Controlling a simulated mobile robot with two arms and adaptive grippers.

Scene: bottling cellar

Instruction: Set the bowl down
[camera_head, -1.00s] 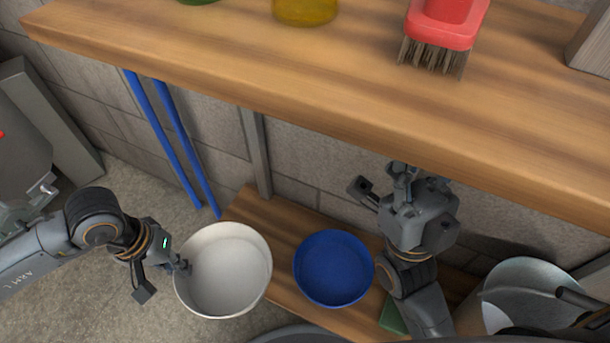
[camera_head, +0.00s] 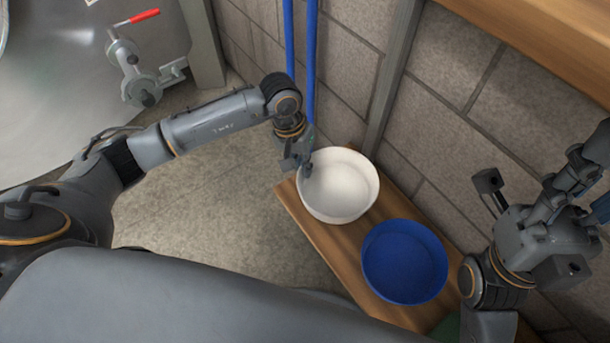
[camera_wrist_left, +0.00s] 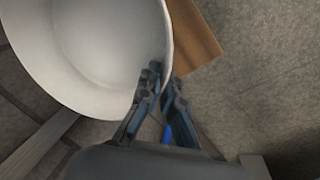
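The white bowl (camera_head: 345,190) is upright at the far left end of the low wooden bench (camera_head: 325,245). I cannot tell whether its base touches the wood. My left gripper (camera_head: 304,168) is at the bowl's left rim. In the left wrist view the fingers (camera_wrist_left: 161,80) straddle the rim of the white bowl (camera_wrist_left: 90,50), one inside and one outside, and look closed on it. My right gripper (camera_head: 528,228) is empty, with its fingers spread, to the right of the bench.
A blue bowl (camera_head: 404,262) stands on the bench close beside the white one. Blue posts (camera_head: 300,50), a grey upright (camera_head: 392,75) and the block wall are behind. A higher wooden shelf (camera_head: 550,35) is at upper right. A metal tank (camera_head: 70,90) stands at left.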

